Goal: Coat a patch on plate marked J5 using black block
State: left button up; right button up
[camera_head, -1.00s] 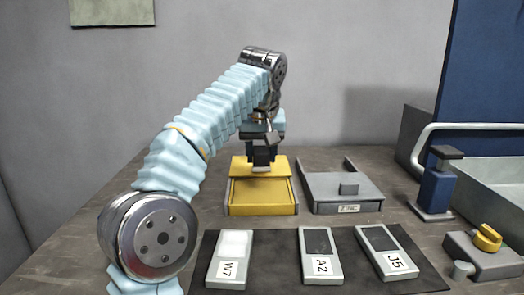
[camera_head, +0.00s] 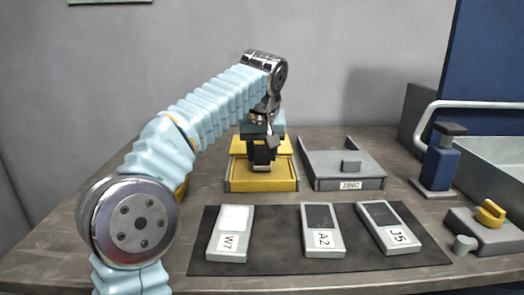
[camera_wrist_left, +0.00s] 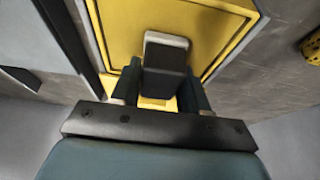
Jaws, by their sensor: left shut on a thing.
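Plate J5 (camera_head: 388,227) lies on the black mat at the right of the plate row, with a dark patch (camera_head: 381,213) on its upper part and its label facing me. My left gripper (camera_head: 262,150) is over the yellow tray (camera_head: 286,184) and shut on a dark block. In the left wrist view, the dark block (camera_wrist_left: 166,55) with a pale far edge sits between the fingers (camera_wrist_left: 162,92), in front of the yellow surface (camera_wrist_left: 118,30). Whether the block touches that surface I cannot tell. My right gripper is not in view.
Plates W7 (camera_head: 231,240), with a white patch, and A2 (camera_head: 322,236), with a dark patch, share the black mat (camera_head: 275,262). A grey ZINC tray (camera_head: 375,180) stands right of the yellow one. A blue post (camera_head: 438,170) and a yellow knob (camera_head: 490,212) stand farther right.

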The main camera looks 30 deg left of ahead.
aim_at(262, 145)
pick_arm(q)
jog(key=shift+f+b, duration=0.35)
jog(key=shift+f, duration=0.1)
dwell(0.8)
jog(key=shift+f, duration=0.15)
dwell(0.9)
notch_tip(262, 145, up, 3)
jog(key=p, duration=0.3)
jog(key=shift+f, duration=0.15)
jog(key=shift+w+r, duration=0.1)
jog(key=shift+r, duration=2.15)
